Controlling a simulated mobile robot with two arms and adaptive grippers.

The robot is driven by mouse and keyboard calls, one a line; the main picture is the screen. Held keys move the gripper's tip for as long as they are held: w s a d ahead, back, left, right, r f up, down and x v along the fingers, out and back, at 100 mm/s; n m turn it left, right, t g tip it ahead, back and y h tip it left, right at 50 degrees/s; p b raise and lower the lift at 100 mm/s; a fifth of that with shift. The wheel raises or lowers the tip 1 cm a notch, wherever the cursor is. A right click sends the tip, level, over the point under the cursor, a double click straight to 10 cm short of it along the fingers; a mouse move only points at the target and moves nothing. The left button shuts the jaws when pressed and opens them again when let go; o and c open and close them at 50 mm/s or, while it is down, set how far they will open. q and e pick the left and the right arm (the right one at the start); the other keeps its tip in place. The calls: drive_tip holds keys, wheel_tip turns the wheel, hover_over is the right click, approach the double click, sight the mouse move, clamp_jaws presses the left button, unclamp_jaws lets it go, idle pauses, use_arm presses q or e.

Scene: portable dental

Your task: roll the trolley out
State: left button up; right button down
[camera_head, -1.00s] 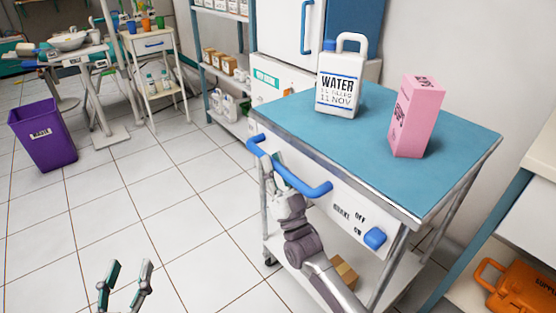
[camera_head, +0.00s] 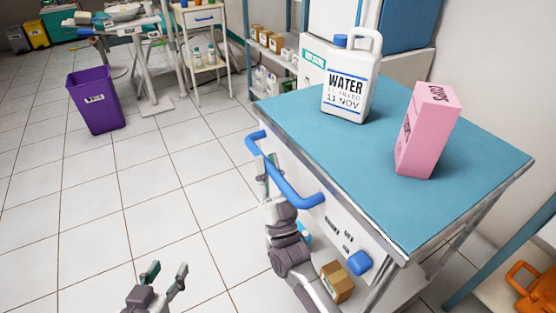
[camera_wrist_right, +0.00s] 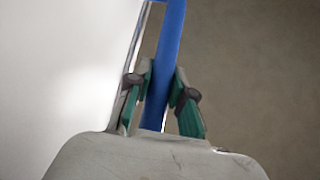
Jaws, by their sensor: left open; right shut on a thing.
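The trolley has a blue top (camera_head: 330,160) with a metal rim, a white front with brake markings, and a blue brake knob (camera_head: 358,263) at the lower right of that front. Its blue handle (camera_head: 297,190) runs along the front. My right gripper (camera_head: 268,170) is shut on the handle near its left part. In the right wrist view the blue handle bar (camera_wrist_right: 165,60) passes between the two green-padded fingers (camera_wrist_right: 162,105). My left gripper (camera_head: 165,275) is open and empty over the floor at the bottom left, apart from the trolley.
A white water jug (camera_head: 348,85) and a pink box (camera_head: 427,130) stand upright on the trolley top. A brown box (camera_head: 337,282) is on its lower shelf. A purple bin (camera_head: 95,100) stands at the left. Shelving (camera_head: 275,45) is behind. Tiled floor (camera_head: 130,190) at the left is clear.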

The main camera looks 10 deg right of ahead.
drive_tip(key=shift+s+a+f, duration=0.1)
drive_tip(key=shift+s+a, duration=0.05)
drive_tip(key=shift+a, duration=0.15)
drive_tip(key=c, duration=1.4)
unclamp_jaws()
drive_tip(key=o, duration=0.4)
drive_tip(key=shift+a, duration=0.15)
drive_tip(key=shift+s+f, duration=0.15)
drive_tip(key=shift+s, duration=0.05)
drive_tip(key=v, duration=1.1)
drive_tip(key=shift+s+f, duration=0.15)
drive_tip(key=shift+f, duration=0.05)
